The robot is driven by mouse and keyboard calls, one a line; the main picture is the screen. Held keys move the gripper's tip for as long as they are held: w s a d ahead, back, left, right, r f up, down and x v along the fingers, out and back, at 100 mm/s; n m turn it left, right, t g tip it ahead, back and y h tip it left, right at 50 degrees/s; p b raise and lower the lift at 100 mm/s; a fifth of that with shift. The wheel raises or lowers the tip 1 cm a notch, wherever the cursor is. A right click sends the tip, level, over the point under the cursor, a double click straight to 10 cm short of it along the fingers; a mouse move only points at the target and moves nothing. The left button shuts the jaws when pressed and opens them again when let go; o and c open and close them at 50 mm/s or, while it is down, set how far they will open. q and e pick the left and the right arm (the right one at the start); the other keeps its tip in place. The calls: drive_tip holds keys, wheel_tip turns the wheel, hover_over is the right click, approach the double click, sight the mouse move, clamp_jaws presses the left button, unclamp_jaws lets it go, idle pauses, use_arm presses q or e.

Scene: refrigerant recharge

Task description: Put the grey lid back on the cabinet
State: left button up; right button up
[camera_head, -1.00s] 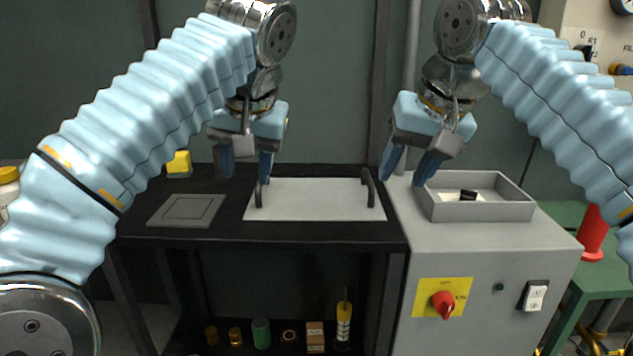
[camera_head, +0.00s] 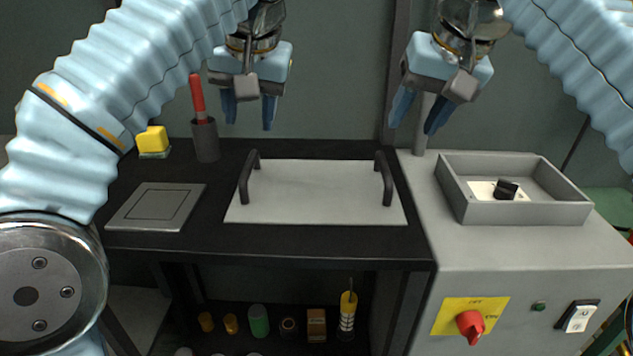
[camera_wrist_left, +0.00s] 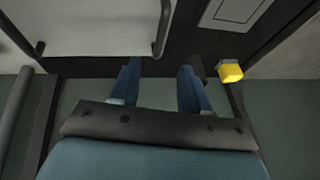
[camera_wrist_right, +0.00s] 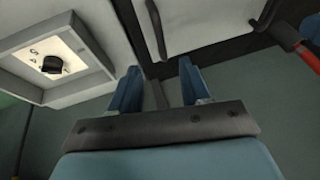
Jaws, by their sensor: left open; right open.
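The grey lid (camera_head: 315,195) is a flat light-grey plate with two dark upright handles, a left one (camera_head: 249,178) and a right one (camera_head: 383,178). It lies flat on the black top of the cabinet (camera_head: 330,240). My left gripper (camera_head: 249,115) is open and empty, above and behind the left handle. My right gripper (camera_head: 414,125) is open and empty, above and behind the right handle. Both are apart from the lid. The lid also shows in the left wrist view (camera_wrist_left: 100,25) and the right wrist view (camera_wrist_right: 210,25).
A grey tray (camera_head: 525,213) with a black knob (camera_head: 506,190) sits on the grey unit at right. A flat square panel (camera_head: 155,206), a yellow block (camera_head: 153,140) and a red-handled tool in a holder (camera_head: 205,140) are at left. Several small containers stand on the shelf below.

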sight(249, 162)
use_arm(q)
drive_tip(key=x, duration=1.3)
drive_tip(key=shift+w+f, duration=0.1)
drive_tip(key=shift+f, duration=0.15)
use_arm(e)
drive_tip(key=x, duration=1.3)
drive_tip(key=shift+f, duration=0.25)
use_arm(q)
drive_tip(key=shift+c, duration=0.3)
use_arm(e)
drive_tip(key=shift+c, duration=0.3)
use_arm(q)
clamp_jaws()
use_arm(e)
clamp_jaws()
use_arm(q)
drive_tip(key=shift+r, duration=0.1)
use_arm(e)
drive_tip(key=shift+w+r, duration=0.1)
